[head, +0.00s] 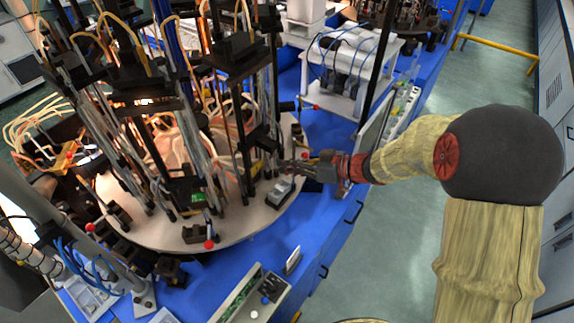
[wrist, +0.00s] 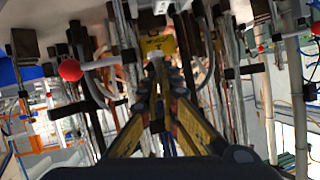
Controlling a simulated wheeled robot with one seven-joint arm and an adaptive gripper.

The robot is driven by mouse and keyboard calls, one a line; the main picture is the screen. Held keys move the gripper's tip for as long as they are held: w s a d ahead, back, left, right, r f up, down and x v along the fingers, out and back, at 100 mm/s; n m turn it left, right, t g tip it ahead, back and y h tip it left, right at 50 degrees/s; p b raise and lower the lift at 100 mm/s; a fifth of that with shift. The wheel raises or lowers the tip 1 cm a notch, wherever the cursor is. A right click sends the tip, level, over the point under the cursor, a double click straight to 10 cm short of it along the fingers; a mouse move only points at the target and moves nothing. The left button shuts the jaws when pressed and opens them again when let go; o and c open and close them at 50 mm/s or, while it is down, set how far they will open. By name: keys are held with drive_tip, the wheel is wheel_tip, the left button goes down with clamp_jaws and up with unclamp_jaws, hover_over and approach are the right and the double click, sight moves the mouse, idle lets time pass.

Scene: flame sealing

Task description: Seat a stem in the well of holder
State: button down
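My gripper (head: 287,167) reaches in from the right to the edge of the round machine table (head: 262,222), beside a dark upright holder post. In the wrist view, the yellow-sided fingers of my gripper (wrist: 162,82) come close together at the tips. A small pale piece (wrist: 155,57) shows just beyond the fingertips, in front of a yellow-marked block (wrist: 158,45). I cannot tell whether the pale piece is a stem or whether the fingers hold it. The holder's well cannot be made out in either view.
Several dark posts, clamps and glass tubes crowd the round table. A red ball knob (wrist: 70,70) sticks out on the left of the wrist view. A small grey block (head: 280,192) lies below my gripper. The blue bench (head: 325,208) has free room on the right.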

drive_tip(key=shift+f, duration=0.25)
drive_tip(key=shift+f+b, duration=1.8)
drive_tip(key=shift+b, duration=0.7)
drive_tip(key=shift+r+p, duration=0.1)
drive_tip(key=shift+p, duration=0.5)
drive_tip(key=shift+f, duration=1.35)
drive_tip(key=c, duration=2.3)
unclamp_jaws()
drive_tip(key=shift+s, duration=0.1)
drive_tip(key=shift+d+p, duration=0.1)
drive_tip(key=shift+p, duration=0.25)
drive_tip(key=shift+p+v, duration=0.6)
drive_tip(key=shift+v, duration=0.15)
drive_tip(key=shift+s+d+r+p, duration=0.15)
drive_tip(key=shift+d+r+p, duration=0.05)
drive_tip(key=shift+d+p, duration=0.1)
